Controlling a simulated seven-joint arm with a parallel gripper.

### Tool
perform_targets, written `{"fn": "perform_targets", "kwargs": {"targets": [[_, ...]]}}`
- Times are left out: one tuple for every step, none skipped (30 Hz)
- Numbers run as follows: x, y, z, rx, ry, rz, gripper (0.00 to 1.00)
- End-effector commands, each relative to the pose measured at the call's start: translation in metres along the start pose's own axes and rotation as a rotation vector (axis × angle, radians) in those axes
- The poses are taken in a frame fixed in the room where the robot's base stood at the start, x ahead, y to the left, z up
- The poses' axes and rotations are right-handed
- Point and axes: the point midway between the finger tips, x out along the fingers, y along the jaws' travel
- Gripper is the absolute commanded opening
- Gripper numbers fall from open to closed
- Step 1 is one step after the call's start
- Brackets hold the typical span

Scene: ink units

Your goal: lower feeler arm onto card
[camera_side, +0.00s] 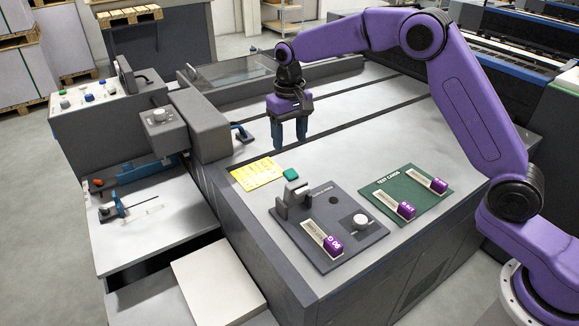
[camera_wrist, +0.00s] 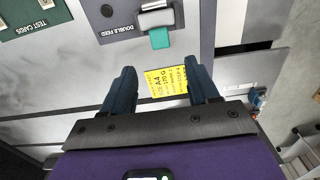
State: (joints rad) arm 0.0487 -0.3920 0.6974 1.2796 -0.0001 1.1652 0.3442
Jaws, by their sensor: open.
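The feeler arm is a grey hinged piece (camera_side: 297,190) with a teal tab (camera_side: 291,174) on the dark "Double feed" plate (camera_side: 278,216). In the wrist view the feeler arm (camera_wrist: 156,18) shows at the top, with its teal tab (camera_wrist: 159,38) pointing toward my gripper (camera_wrist: 161,78). A white card with a purple end block (camera_side: 333,244) lies on the plate, its far end close to the feeler bracket. Whether the feeler arm touches the card is not clear. My gripper (camera_side: 291,141) is open and empty, fingers down, above the bed beyond the teal tab.
A yellow label (camera_side: 258,173) lies left of the plate and shows between my fingers in the wrist view (camera_wrist: 166,81). A white knob (camera_side: 361,221) stands on the plate. A green "Test cards" board (camera_side: 380,190) holds two purple-ended cards to the right. The grey bed around my gripper is clear.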

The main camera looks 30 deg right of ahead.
Motion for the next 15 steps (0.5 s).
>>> {"fn": "perform_targets", "kwargs": {"targets": [[0.010, 0.000, 0.001, -0.001, -0.004, 0.001, 0.60], [0.016, 0.000, 0.001, 0.000, -0.004, 0.001, 0.60], [0.024, 0.001, 0.001, 0.000, -0.005, 0.002, 0.60], [0.029, 0.001, 0.001, 0.000, -0.004, 0.001, 0.60], [0.035, 0.000, 0.001, 0.000, -0.004, 0.001, 0.60], [0.043, 0.000, 0.001, -0.001, -0.004, 0.001, 0.60], [0.048, 0.000, 0.001, -0.001, -0.004, 0.001, 0.60], [0.053, 0.000, 0.001, -0.001, -0.003, 0.001, 0.60], [0.060, 0.000, 0.001, 0.000, -0.004, 0.002, 0.60], [0.065, 0.000, 0.001, 0.000, -0.003, 0.001, 0.60], [0.069, 0.000, 0.001, 0.000, -0.003, 0.001, 0.60], [0.075, 0.000, 0.001, -0.001, -0.003, 0.001, 0.60], [0.078, 0.000, 0.001, -0.001, -0.002, 0.001, 0.60], [0.082, 0.000, 0.000, -0.001, -0.001, 0.001, 0.60], [0.086, 0.000, 0.001, -0.001, -0.002, 0.001, 0.60]]}}
